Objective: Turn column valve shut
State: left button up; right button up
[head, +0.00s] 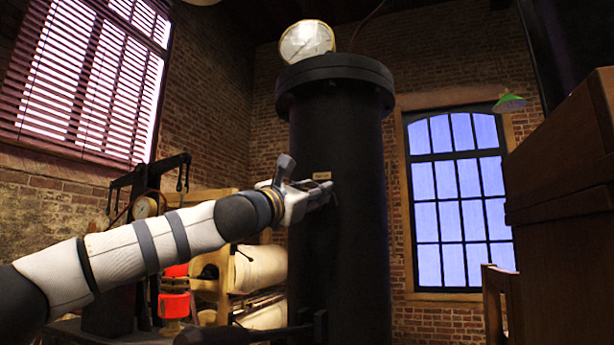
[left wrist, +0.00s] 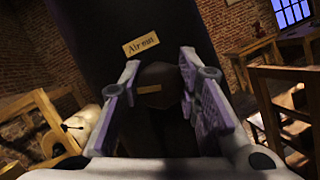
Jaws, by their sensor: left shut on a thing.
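The tall black column (head: 340,140) stands in the middle of the head view, with a wide flange at its top. A small label (head: 322,176) is fixed on its front; in the left wrist view the label (left wrist: 141,45) seems to read "Air out". Just below it is the valve (left wrist: 155,88), a dark brown, blocky knob. My left gripper (head: 322,193) reaches the column's front from the left, its fingers shut on the valve, one on each side. The gripper hides most of the valve in the head view. My right gripper is not in view.
A round gauge (head: 306,40) sits on top of the column. At left, behind my arm, are a dark frame (head: 121,200), red parts (head: 174,300) and pale rolls on a wooden rack (head: 260,268). A brown wooden cabinet (head: 560,170) stands at right, near a window (head: 462,200).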

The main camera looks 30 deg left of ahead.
pick_arm(q)
jog(key=m, duration=0.1)
jog(key=r+m+h+p, duration=0.1)
jog(key=shift+s+r+m, duration=0.2)
jog(key=shift+s+m, duration=0.1)
jog(key=shift+s, duration=0.1)
jog(key=shift+w+f+m+g+h+p, duration=0.15)
jog(key=shift+m+g+h+p, duration=0.2)
jog(key=shift+m, duration=0.25)
jog(key=shift+w+f+m+g+h, duration=0.15)
jog(key=shift+m+g+h, duration=0.1)
jog(key=shift+m, duration=0.3)
jog(key=shift+s+f+m+g+h, duration=0.1)
jog(key=shift+m+h, duration=0.1)
jog(key=shift+m, duration=0.35)
jog(key=m+g, duration=0.1)
jog(key=m, duration=0.3)
jog(key=shift+w+d+f+m+g+h, duration=0.1)
jog(key=shift+w+f+m+g+h, duration=0.1)
jog(key=shift+m+g+h, duration=0.15)
jog(key=m+g, duration=0.2)
jog(key=m, duration=0.3)
jog(key=shift+f, duration=0.1)
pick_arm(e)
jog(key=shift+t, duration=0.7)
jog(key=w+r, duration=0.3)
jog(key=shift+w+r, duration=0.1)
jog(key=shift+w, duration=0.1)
pick_arm(q)
jog(key=shift+g, duration=0.25)
